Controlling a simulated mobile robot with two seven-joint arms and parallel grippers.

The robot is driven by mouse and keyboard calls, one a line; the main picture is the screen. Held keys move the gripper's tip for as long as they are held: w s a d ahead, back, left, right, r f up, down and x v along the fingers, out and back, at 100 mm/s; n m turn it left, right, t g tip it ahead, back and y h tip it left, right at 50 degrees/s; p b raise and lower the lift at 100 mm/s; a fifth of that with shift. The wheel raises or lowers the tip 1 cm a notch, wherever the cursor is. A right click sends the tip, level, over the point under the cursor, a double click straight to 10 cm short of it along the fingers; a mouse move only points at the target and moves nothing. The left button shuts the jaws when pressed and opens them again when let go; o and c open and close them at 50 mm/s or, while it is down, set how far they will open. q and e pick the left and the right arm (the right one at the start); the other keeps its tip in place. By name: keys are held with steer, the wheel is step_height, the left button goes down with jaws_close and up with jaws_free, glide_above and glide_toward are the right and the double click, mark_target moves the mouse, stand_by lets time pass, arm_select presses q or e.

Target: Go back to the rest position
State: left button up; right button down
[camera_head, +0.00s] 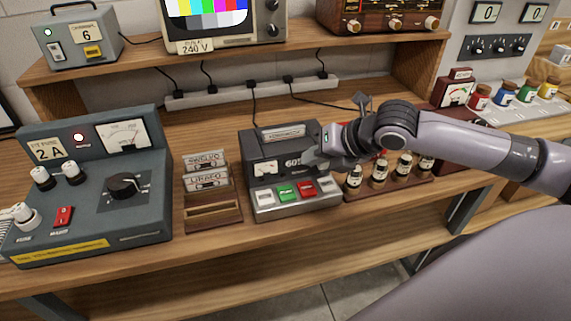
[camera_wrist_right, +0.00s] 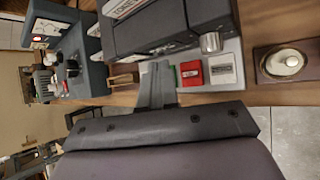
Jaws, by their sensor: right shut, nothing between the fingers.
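My right gripper (camera_head: 312,158) reaches in from the right. Its shut fingers are at the right part of a dark tape-recorder-like device (camera_head: 278,150) with a row of white, green and red buttons. I cannot tell whether they touch it. In the right wrist view the shut, empty fingers (camera_wrist_right: 157,82) show in front of the same device (camera_wrist_right: 170,30), near its red button (camera_wrist_right: 191,73). The fingers cover part of the button row there. My left gripper is not in view.
A grey power unit (camera_head: 90,190) stands at left, with a wooden card rack (camera_head: 212,210) beside it. Small bottles (camera_head: 379,174) stand in a wooden holder below my right forearm. A socket strip (camera_head: 250,93) lies behind. A shelf (camera_head: 240,55) with a monitor (camera_head: 215,20) is above.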

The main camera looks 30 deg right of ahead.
steer(key=s+a+f+m, duration=0.1)
steer(key=a+f, duration=0.1)
steer(key=s+a+f+m, duration=0.1)
steer(key=a+f, duration=0.1)
steer(key=s+a+f+m+g, duration=0.1)
steer(key=s+a+m, duration=0.1)
steer(key=shift+a+f+y, duration=0.3)
steer(key=shift+a+f, duration=0.05)
steer(key=shift+f, duration=0.05)
steer(key=s+a+f+m, duration=0.4)
steer(key=s+m, duration=0.2)
steer(key=m, duration=0.2)
steer(key=s+d+f+m+g+h, duration=0.2)
steer(key=s+f+m, duration=0.1)
steer(key=s+m, duration=0.5)
steer(key=s+d+f+m+g+h, duration=0.2)
steer(key=s+f+m, duration=0.1)
steer(key=s+m, duration=0.55)
steer(key=w+a+f+t+y, duration=0.2)
steer(key=w+f+t, duration=0.4)
steer(key=w+f, duration=0.3)
steer(key=shift+a+t, duration=0.4)
steer(key=shift+a, duration=0.25)
steer(key=shift+m, duration=0.25)
steer(key=shift+d, duration=0.1)
